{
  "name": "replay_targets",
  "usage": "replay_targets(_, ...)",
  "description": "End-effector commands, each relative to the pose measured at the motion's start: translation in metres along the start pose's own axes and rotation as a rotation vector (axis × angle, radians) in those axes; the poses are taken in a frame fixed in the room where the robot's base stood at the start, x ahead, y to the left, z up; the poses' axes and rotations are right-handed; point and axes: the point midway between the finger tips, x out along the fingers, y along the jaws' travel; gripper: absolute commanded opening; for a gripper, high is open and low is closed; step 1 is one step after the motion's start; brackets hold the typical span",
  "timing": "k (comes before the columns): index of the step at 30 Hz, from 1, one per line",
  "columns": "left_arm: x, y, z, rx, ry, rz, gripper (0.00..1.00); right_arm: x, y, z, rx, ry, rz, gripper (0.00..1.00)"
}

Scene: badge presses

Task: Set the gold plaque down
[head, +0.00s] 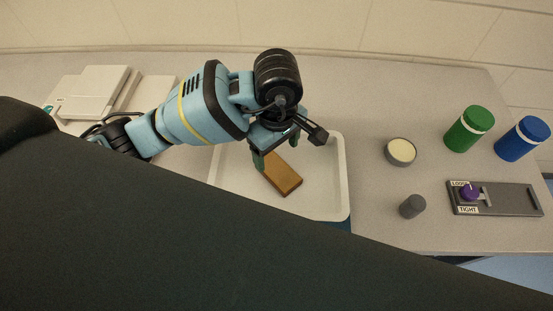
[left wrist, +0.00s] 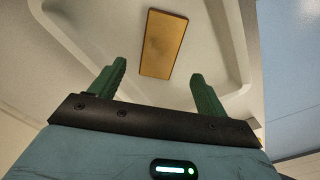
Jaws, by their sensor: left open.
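The gold plaque (head: 283,178) is a flat golden-brown block lying in the white tray (head: 339,190) in the head view. In the left wrist view the plaque (left wrist: 163,44) lies on the tray floor beyond the fingertips. My left gripper (head: 276,151) is over the tray, at the plaque's upper end. In the left wrist view its green fingers (left wrist: 158,75) are apart, with nothing between them, and the plaque shows past them. My right gripper is not in view.
Right of the tray are a round cream-topped tin (head: 401,152), a grey cylinder (head: 412,206), green (head: 468,130) and blue (head: 522,139) jars, and a dark plate with a purple knob (head: 469,191). A white device (head: 92,93) stands at left. A large dark shape covers the lower left.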

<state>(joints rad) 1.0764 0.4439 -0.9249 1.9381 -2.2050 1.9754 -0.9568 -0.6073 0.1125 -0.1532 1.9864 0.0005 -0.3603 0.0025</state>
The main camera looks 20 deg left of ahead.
Motion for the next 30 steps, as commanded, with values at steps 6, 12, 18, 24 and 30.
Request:
replay_targets(6, -0.037, 0.001, -0.001, 0.001, 0.003, 0.005, 0.76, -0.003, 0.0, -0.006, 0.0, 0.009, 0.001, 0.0)
replay_targets(12, -0.048, 0.0, 0.0, 0.001, 0.001, 0.001, 0.76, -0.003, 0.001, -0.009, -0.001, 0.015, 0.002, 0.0)
replay_targets(18, -0.048, 0.0, 0.0, 0.001, 0.0, -0.001, 0.76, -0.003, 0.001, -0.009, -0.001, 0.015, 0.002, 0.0)
replay_targets(24, -0.048, 0.0, 0.0, 0.0, 0.0, -0.001, 0.76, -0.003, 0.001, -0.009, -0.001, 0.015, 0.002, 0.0)
replay_targets(30, -0.048, 0.0, 0.0, 0.0, 0.0, -0.001, 0.76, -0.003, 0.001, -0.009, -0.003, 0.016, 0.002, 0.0)
